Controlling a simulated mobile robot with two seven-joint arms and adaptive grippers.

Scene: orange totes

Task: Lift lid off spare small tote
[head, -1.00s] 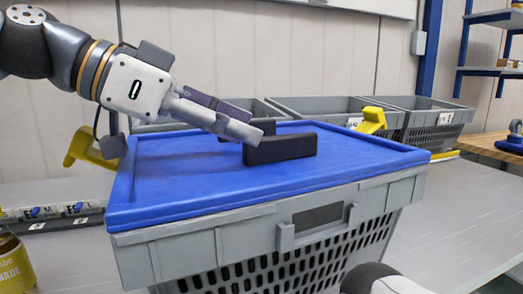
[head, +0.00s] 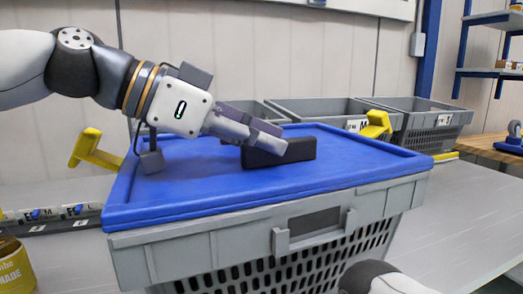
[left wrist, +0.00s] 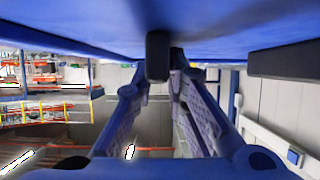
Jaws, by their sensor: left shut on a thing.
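The small tote (head: 180,262) is a grey crate with slotted walls in the middle of the head view. Its blue lid (head: 190,193) lies on top, with no clear gap at the rim. A dark block-like handle (head: 290,154) stands on the lid. My left gripper (head: 268,139) reaches in low over the lid from the left, its fingertips at the handle. In the left wrist view a black handle piece (left wrist: 157,55) sits between the fingertips, against the lid's blue surface (left wrist: 90,22). The fingers partly hide the handle's rear piece in the head view.
Yellow clasps stand beside the tote at left (head: 94,150) and far right (head: 376,124). Several grey bins (head: 425,119) line the back. A yellow can (head: 14,268) stands at lower left. The grey table (head: 465,205) is clear at right.

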